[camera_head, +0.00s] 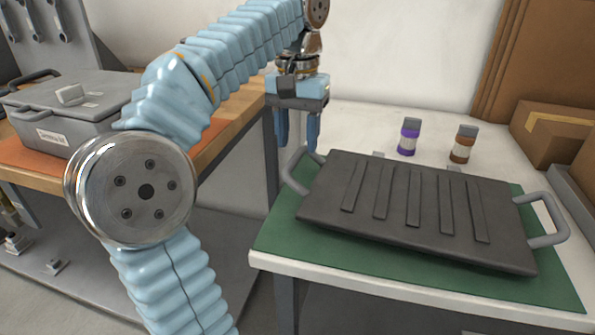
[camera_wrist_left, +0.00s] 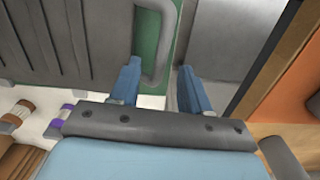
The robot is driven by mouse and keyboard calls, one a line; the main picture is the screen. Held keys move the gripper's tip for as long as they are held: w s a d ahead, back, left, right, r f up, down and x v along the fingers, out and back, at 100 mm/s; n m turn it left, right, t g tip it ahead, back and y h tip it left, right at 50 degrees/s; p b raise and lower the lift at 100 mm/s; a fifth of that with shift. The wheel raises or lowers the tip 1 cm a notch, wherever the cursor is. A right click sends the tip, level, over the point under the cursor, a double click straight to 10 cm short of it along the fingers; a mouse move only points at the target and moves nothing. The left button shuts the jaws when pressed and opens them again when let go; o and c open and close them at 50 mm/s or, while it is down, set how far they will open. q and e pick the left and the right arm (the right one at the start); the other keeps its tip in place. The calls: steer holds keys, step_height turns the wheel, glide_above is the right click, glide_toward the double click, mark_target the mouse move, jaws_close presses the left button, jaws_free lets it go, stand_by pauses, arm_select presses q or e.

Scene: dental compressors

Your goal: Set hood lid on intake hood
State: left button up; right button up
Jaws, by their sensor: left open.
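The hood lid appears to be the dark grey ribbed panel (camera_head: 415,210) with a grey loop handle at each end. It lies on a green mat (camera_head: 275,235) on the white table. My left gripper (camera_head: 298,144) is open and empty, pointing down by the lid's left handle (camera_head: 302,172). In the left wrist view, the two blue fingers (camera_wrist_left: 157,86) show on either side of that handle (camera_wrist_left: 166,45); I cannot tell whether they touch it. The ribbed panel also shows there (camera_wrist_left: 70,40). I cannot identify the intake hood. My right gripper is out of view.
Cardboard boxes (camera_head: 550,132) are at the right. A grey lidded case (camera_head: 75,110) sits on an orange mat on the wooden bench at left. A gap separates bench and table.

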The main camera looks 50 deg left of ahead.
mark_target(298, 153)
arm_select(q)
step_height(298, 153, down, 7)
steer(key=shift+r+b, duration=0.2)
steer(key=shift+b, duration=0.45)
steer(key=shift+c, duration=0.3)
jaws_close()
stand_by(0.8)
